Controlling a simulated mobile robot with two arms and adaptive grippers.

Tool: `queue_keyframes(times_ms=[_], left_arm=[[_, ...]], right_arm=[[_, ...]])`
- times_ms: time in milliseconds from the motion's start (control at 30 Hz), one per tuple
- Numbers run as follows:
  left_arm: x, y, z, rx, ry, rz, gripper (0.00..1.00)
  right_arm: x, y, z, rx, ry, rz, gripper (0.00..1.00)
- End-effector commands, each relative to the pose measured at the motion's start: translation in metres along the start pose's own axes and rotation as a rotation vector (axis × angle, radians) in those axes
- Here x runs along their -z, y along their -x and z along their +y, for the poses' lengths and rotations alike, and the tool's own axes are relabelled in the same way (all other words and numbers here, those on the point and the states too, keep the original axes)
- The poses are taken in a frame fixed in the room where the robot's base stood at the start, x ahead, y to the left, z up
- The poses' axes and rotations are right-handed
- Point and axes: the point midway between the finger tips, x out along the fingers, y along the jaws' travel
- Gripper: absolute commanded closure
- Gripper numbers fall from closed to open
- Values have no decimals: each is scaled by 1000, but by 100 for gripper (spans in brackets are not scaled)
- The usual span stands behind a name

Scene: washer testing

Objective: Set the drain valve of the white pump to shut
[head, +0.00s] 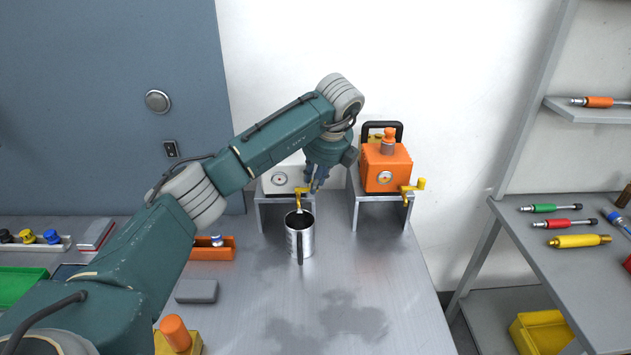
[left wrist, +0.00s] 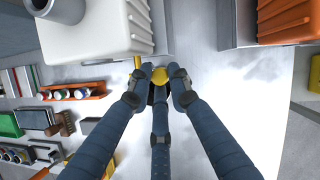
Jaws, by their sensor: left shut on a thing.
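The white pump (head: 279,179) stands on a small metal stand, partly hidden behind my left arm. It also shows in the left wrist view (left wrist: 100,27). Its yellow drain valve (head: 299,194) is at its right front, above a metal mug (head: 300,240). My left gripper (head: 314,186) is at this valve. In the left wrist view the fingers (left wrist: 158,76) close around the yellow valve handle (left wrist: 159,75). The fingers hide much of the handle, so I cannot tell its exact angle. My right gripper is not in view.
An orange pump (head: 386,168) with its own yellow valve (head: 413,187) stands close on the right. An orange tray (head: 213,249) and a grey block (head: 197,291) lie left of the mug. The front right of the metal table (head: 390,300) is clear, with dark wet-looking patches.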

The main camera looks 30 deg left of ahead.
Motion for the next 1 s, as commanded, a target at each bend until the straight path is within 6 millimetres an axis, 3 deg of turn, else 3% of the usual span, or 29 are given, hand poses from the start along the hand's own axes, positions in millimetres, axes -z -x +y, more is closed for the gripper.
queue_keyframes(times_ms=[300, 333, 400, 767, 1000], left_arm=[[-5, 2, 2, -1, 8, -9, 100], [-5, 2, 2, -1, 8, -9, 76], [-4, 1, 2, -1, 7, -7, 64], [-2, 5, 0, 0, 2, -4, 64], [-3, 46, 0, 5, 3, -7, 64]], right_arm=[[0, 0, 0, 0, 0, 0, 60], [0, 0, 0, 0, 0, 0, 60], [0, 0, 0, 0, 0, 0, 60], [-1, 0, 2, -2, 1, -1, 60], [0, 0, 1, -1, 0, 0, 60]])
